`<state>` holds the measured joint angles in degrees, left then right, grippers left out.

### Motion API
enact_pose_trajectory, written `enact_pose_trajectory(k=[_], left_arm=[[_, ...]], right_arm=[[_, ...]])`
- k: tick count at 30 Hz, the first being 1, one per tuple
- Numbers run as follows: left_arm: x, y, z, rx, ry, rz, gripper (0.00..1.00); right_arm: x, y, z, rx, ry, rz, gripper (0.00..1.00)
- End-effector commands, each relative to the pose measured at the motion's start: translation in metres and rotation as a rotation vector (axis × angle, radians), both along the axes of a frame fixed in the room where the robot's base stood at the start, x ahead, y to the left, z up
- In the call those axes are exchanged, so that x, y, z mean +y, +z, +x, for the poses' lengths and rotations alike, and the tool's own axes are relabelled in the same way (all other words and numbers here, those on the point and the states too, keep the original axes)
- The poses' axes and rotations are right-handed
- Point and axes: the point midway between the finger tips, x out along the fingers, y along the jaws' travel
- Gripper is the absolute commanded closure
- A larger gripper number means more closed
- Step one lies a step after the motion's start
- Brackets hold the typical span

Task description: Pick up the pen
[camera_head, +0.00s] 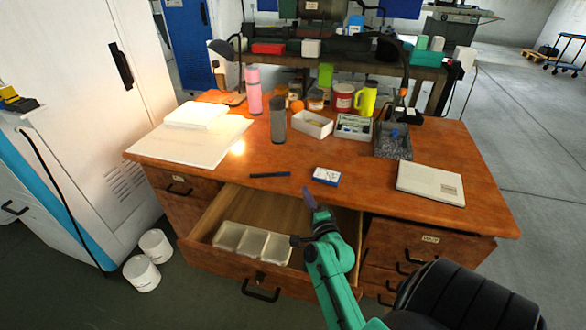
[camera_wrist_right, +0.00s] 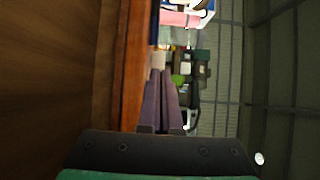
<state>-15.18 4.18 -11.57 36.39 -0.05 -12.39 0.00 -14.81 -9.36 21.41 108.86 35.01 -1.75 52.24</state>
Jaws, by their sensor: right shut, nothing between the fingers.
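The pen (camera_head: 270,175) is a dark, thin stick lying flat on the wooden desk (camera_head: 230,165), near its front edge and above the open drawer. My right gripper (camera_head: 309,197) has purple fingers and is at the desk's front edge, to the right of the pen and apart from it. In the right wrist view my right gripper's fingers (camera_wrist_right: 164,105) are together with nothing between them. I cannot make out the pen in the right wrist view. My left gripper is not in view.
The open drawer (camera_head: 205,225) holds a white divided tray (camera_head: 228,237). A small blue and white box (camera_head: 326,176) lies right of the pen. A white closed laptop-like slab (camera_head: 430,184) lies at the right. Bottles, jars and trays stand at the back.

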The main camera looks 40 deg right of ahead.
Motion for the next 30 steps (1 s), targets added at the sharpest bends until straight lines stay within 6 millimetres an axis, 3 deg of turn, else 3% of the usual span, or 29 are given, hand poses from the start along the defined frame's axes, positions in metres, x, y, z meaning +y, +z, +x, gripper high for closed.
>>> enact_pose_trajectory(k=[3,7,11,15,20,30], left_arm=[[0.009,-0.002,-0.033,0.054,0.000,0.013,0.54],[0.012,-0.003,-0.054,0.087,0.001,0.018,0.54],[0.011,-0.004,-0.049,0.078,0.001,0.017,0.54],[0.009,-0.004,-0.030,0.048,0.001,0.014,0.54],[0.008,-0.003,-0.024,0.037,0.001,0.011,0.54],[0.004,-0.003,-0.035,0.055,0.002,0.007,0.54]], right_arm=[[-0.007,0.001,0.018,0.000,0.002,-0.001,1.00],[-0.017,0.001,0.045,0.001,0.002,-0.002,1.00],[-0.027,0.000,0.068,0.003,0.003,-0.002,1.00],[-0.032,-0.001,0.083,0.005,0.003,-0.004,1.00],[-0.034,-0.001,0.086,0.007,0.003,-0.004,1.00],[-0.033,-0.001,0.086,0.007,0.004,-0.003,1.00]])
